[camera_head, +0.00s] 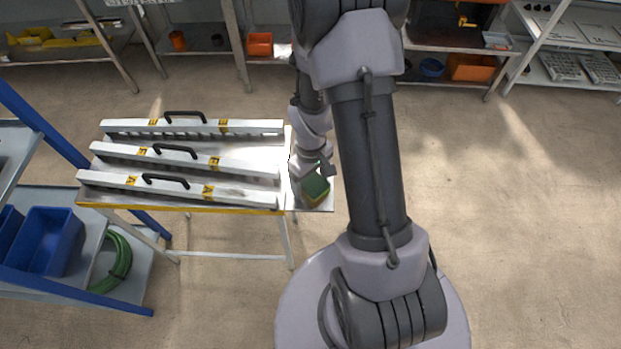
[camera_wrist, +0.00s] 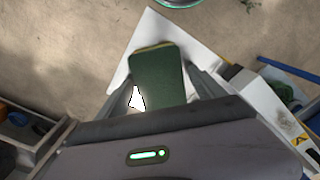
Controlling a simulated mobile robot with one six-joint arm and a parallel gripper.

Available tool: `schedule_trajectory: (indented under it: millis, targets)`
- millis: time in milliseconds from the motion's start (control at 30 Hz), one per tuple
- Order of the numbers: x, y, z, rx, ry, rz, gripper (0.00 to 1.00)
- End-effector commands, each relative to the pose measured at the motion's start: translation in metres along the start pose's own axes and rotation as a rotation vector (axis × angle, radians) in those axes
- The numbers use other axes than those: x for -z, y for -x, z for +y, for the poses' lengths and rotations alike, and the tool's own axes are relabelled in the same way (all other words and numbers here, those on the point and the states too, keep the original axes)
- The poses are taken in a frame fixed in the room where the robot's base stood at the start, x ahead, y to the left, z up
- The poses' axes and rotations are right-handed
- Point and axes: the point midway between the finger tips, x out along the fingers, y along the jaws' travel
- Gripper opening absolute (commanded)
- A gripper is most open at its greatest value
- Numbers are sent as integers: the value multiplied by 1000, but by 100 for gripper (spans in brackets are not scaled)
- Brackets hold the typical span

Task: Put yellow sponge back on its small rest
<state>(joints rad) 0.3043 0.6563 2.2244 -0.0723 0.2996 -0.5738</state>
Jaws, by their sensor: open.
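The yellow sponge (camera_head: 316,189) has a dark green top face and yellow sides. It sits at the small rest (camera_head: 321,206), a pale plate at the right end of the bench; whether it touches the plate is hard to tell. In the wrist view its green face (camera_wrist: 158,77) lies between the two fingers of my gripper (camera_wrist: 160,88). The fingers are open, one on each side of the sponge. The pale plate (camera_wrist: 150,28) shows around and behind the sponge. In the head view my gripper (camera_head: 318,170) is just above the sponge and partly hides it.
Several white bars with black handles (camera_head: 172,181) lie on the bench left of the sponge. A blue-framed cart (camera_head: 75,294) with blue bins (camera_head: 47,241) stands at the left. Shelves (camera_head: 448,42) line the back. The floor at the right is clear.

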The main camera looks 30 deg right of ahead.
Motion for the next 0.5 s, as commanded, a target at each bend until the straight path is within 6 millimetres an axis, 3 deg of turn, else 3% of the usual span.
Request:
schedule_trajectory:
  millis: [133,300,500]
  targets:
    - [1,21,0,-2,0,3,79]
    - [1,74,1,-2,0,3,79]
    - [1,115,0,-1,0,2,79]
